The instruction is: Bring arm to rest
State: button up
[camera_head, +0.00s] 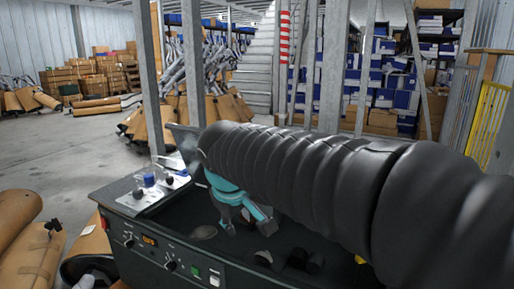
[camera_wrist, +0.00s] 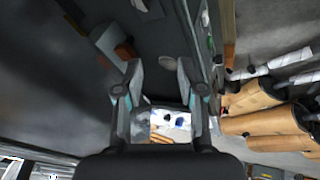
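My gripper (camera_head: 246,217) is grey and teal and hangs over the dark bench top, partly hidden by a thick black ribbed tube (camera_head: 310,180). In the wrist view my gripper (camera_wrist: 158,82) has its two fingers spread apart, with nothing held between them. The dark surface of the bench (camera_wrist: 70,100) fills the left of that view. The rest of my arm is mostly hidden behind the tube in the head view.
The bench's front panel (camera_head: 165,255) carries knobs, a display and buttons. A white tray (camera_head: 148,188) with a blue-capped item sits at its left end. Small dark round parts (camera_head: 290,258) lie on the bench.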

jog(key=s+d+f+m, duration=0.4)
jog(key=s+d, duration=0.5)
jog(key=d, duration=0.1)
jog(key=s+d+f+m, duration=0.4)
jog(key=s+d+f, duration=0.1)
jog(key=s+d, duration=0.4)
jog(key=shift+d+f+m, duration=0.15)
jog(key=shift+d+m, duration=0.15)
jog(key=shift+d, duration=0.1)
